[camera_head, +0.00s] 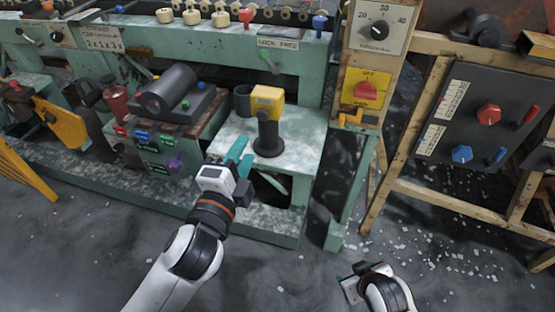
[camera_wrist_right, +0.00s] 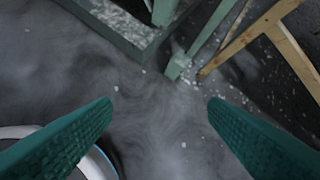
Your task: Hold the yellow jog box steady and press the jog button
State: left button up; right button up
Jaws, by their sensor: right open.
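The yellow jog box (camera_head: 267,101) sits upright on a black round-based post (camera_head: 269,139) on the pale green bench top. The jog button is too small to make out. My left gripper (camera_head: 243,153), with teal fingers, is at the bench's front edge, to the lower left of the box and apart from it. Its fingers look spread, with nothing between them. My right gripper (camera_wrist_right: 160,104) is open and empty over the grey floor in the right wrist view. In the head view it is low at the bottom right, far from the box, with its fingers barely showing.
A dark grey cup (camera_head: 243,101) stands just left of the jog box. A green machine with a dark motor (camera_head: 167,92) is further left. A panel with a red switch (camera_head: 367,91) and a wooden frame (camera_head: 400,163) stand right. The floor between my arms is clear.

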jog(key=w+a+r+n+t+y, duration=0.1)
jog(key=w+r+n+t, duration=0.45)
jog(key=w+r, duration=0.55)
jog(key=w+a+r+n+t+y, duration=0.2)
jog(key=w+r+n+t+y, duration=0.1)
jog(key=r, duration=0.4)
jog(key=w+a+r+n+t+y, duration=0.3)
jog(key=r+n, duration=0.1)
jog(key=r, duration=0.2)
jog(key=m, duration=1)
send_near(265, 131)
jog(key=shift+n+g, duration=0.25)
jog(key=w+d, duration=0.2)
jog(key=d, duration=0.1)
jog(key=w+d, duration=0.1)
jog(key=shift+w+d+f, duration=0.1)
jog(key=shift+d+f, duration=0.1)
jog(key=shift+f, duration=0.15)
jog(key=a, duration=0.1)
jog(key=a+f+m+g+y, duration=0.1)
jog(key=a, duration=0.1)
jog(key=shift+f+m, duration=0.25)
jog(key=shift+m, duration=0.05)
jog(key=x, duration=1.1)
jog(key=shift+a+f, duration=0.15)
jog(key=shift+f, duration=0.05)
